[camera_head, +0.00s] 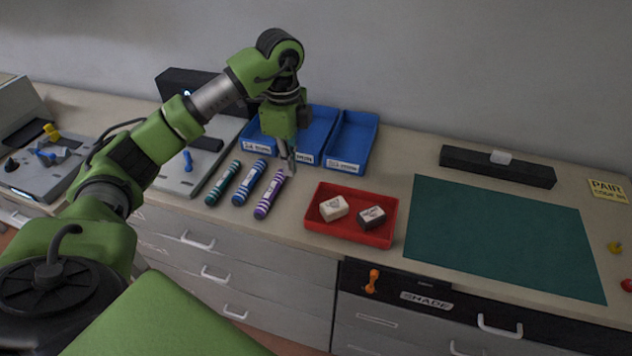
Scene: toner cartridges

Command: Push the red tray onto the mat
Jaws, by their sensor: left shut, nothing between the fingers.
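The red tray (350,232) lies on the counter right of the middle. It holds a white block (333,207) and a dark block (371,216). The green mat (500,236) lies flat to the right of the tray, with a narrow strip of counter between them. My left gripper (290,170) points down, shut and empty, to the left of the tray's far left corner and apart from it. Its fingertips are by the upper end of the purple cartridge (268,196); I cannot tell whether they touch it. My right gripper is not in view.
Green (223,183) and blue (250,183) cartridges lie left of the purple one. Blue bins (352,141) stand behind. A black bar (497,166) lies behind the mat. The counter's front edge runs close to the tray and mat. Small items lie at far right.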

